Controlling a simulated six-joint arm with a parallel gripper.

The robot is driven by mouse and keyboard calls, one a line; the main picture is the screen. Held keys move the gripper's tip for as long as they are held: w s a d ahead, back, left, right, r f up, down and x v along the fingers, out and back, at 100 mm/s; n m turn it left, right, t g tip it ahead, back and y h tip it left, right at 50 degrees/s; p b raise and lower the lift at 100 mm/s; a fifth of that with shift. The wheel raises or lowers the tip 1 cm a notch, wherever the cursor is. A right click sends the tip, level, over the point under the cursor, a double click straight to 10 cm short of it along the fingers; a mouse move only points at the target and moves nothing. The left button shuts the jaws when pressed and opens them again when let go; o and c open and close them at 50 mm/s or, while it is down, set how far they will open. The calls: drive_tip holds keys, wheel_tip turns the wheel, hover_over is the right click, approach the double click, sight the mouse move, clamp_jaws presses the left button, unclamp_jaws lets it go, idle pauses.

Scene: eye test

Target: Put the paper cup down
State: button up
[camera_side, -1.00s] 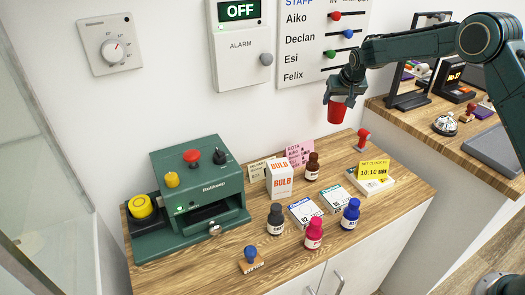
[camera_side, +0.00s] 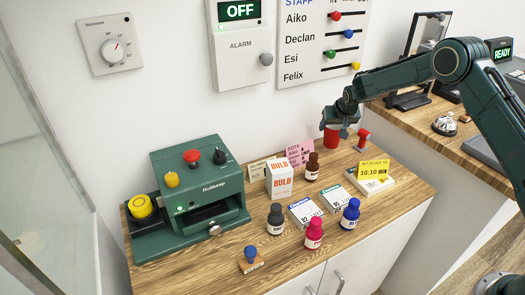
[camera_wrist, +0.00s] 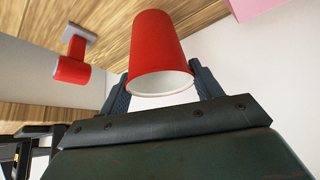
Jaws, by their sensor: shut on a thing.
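The red paper cup (camera_side: 331,138) is in my gripper (camera_side: 340,118), near the back right of the wooden counter in the side view. It looks about upright, with its base low by the counter top. I cannot tell whether the base touches the wood. In the wrist view the cup (camera_wrist: 160,45) sits between the two fingers of my gripper (camera_wrist: 160,82), its white-edged open rim towards the camera. The fingers are shut on it, one on each side. Its base is hidden.
A red-handled stamp (camera_side: 362,139) stands close right of the cup, also seen in the wrist view (camera_wrist: 73,66). A pink card (camera_side: 299,152), brown bottle (camera_side: 312,167) and yellow-labelled block (camera_side: 373,172) are nearby. Bare wood (camera_side: 395,195) lies at the right.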

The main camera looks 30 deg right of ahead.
drive_tip(key=shift+f, duration=1.1)
drive_tip(key=shift+f, duration=0.15)
drive_tip(key=o, duration=1)
drive_tip(key=shift+c, duration=0.2)
drive_tip(key=shift+s+a+r, duration=0.15)
drive_tip(key=shift+s+r, duration=0.1)
drive_tip(key=shift+r, duration=0.4)
drive_tip(key=v, duration=1.1)
